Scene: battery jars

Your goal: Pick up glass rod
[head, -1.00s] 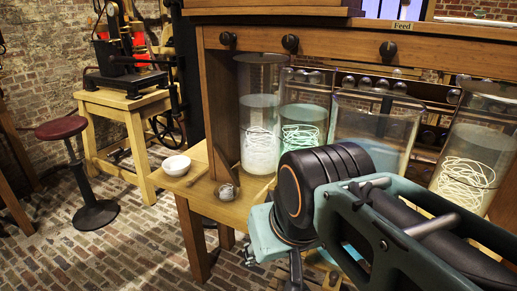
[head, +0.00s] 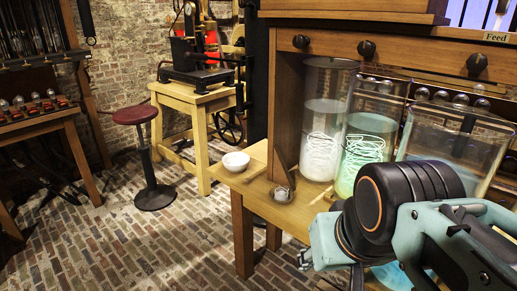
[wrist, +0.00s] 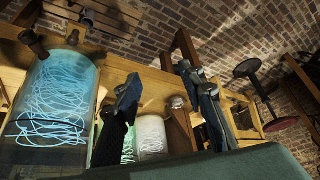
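I cannot pick out a glass rod with certainty. A thin pale stick (head: 320,194) lies on the wooden table (head: 262,196) in the head view, too small to identify. A small clear glass dish (head: 283,194) stands near the table's front edge, with a dark upright piece (head: 284,168) behind it. My gripper (wrist: 160,82) is open in the wrist view, its two dark fingers apart with nothing held between them. In the head view my wrist and gripper are at the lower right, in front of the jars; the fingertips are mostly out of view there.
Glass jars with pale coils and liquid stand in the wooden cabinet: a white one (head: 322,150), a green one (head: 362,155) and a wide one (head: 450,145). A white bowl (head: 236,162) sits at the table's left corner. A stool (head: 150,170) stands on open brick floor.

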